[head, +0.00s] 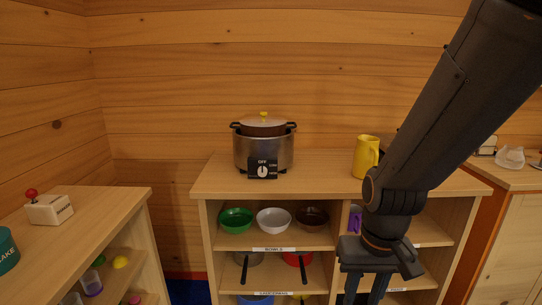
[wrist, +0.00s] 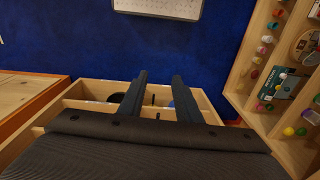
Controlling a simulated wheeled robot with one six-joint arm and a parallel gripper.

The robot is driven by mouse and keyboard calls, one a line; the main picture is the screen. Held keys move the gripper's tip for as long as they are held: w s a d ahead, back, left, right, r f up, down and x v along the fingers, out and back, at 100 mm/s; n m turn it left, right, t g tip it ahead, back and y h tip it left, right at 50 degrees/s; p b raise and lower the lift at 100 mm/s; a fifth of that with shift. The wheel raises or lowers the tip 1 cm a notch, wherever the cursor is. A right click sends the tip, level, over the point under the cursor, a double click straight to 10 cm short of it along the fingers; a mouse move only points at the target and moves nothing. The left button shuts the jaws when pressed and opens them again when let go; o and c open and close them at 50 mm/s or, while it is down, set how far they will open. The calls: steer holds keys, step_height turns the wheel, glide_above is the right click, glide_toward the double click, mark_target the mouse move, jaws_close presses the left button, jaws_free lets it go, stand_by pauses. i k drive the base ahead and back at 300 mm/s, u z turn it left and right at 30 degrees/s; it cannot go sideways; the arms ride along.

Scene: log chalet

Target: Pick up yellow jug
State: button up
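The yellow jug (head: 364,159) stands upright on top of the wooden shelf unit (head: 213,182), to the right of the cooker. Its handle shows on its right side, close to my arm in the picture. My gripper (head: 363,296) hangs low in front of the unit's right-hand shelves, below the level of the jug. Its two fingers are apart with nothing between them. The fingers also show in the wrist view (wrist: 160,80), over a blue floor area. The jug does not show in the wrist view.
A steel cooker (head: 263,150) with a lidded pot stands left of the jug. Bowls (head: 274,220) and pans fill the shelves below. A side counter (head: 105,205) is at left. The unit's top is clear between cooker and jug. My arm hides part of its right end.

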mark_target(367, 154)
steer(key=z, duration=1.9)
steer(key=i, duration=1.65)
steer(key=u, duration=2.9)
